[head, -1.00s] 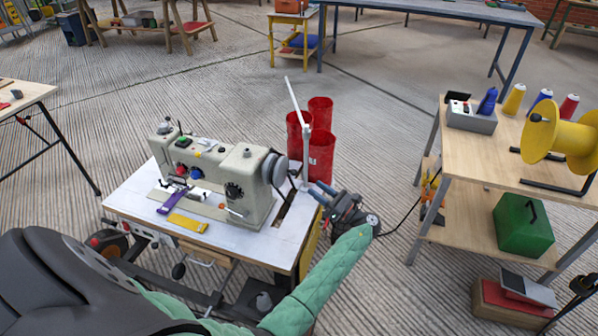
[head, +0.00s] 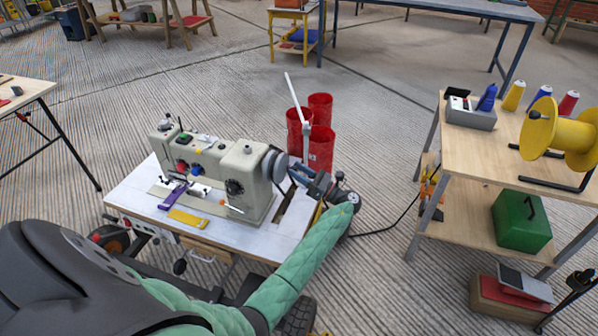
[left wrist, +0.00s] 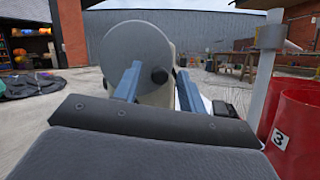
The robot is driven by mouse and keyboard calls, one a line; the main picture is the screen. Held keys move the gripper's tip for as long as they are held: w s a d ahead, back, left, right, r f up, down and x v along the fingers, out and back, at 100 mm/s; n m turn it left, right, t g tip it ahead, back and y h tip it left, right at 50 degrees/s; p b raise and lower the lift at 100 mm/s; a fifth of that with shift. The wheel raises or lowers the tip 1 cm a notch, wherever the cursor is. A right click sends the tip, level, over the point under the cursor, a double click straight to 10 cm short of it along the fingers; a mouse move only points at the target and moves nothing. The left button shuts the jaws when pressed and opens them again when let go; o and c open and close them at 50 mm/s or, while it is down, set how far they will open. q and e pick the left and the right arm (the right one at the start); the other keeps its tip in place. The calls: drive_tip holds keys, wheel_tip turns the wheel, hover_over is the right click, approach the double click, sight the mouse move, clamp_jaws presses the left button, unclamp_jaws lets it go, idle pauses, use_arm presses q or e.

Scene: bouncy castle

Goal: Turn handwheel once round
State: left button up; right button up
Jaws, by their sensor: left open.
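The handwheel (head: 274,163) is a grey disc on the right end of a beige sewing machine (head: 215,175). In the left wrist view the handwheel (left wrist: 135,50) faces me, with a dark knob (left wrist: 160,76) near its lower right rim. My left gripper (head: 297,174) is at the wheel's right side, open, its blue fingers pointing at the wheel. In the left wrist view the open fingers (left wrist: 159,80) stand on either side of the knob in the picture. I cannot tell whether they touch it. My right gripper is not in view.
A white post (head: 297,105) and several red bins (head: 320,145) stand just behind my left gripper. A purple piece (head: 172,197) and a yellow piece (head: 188,218) lie on the white sewing table (head: 130,195). A wooden bench (head: 480,155) with a yellow spool (head: 545,135) stands at right.

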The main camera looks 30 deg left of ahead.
use_arm(q)
clamp_jaws()
drive_tip(key=shift+n+g, duration=0.3)
drive_tip(key=shift+n, duration=0.2)
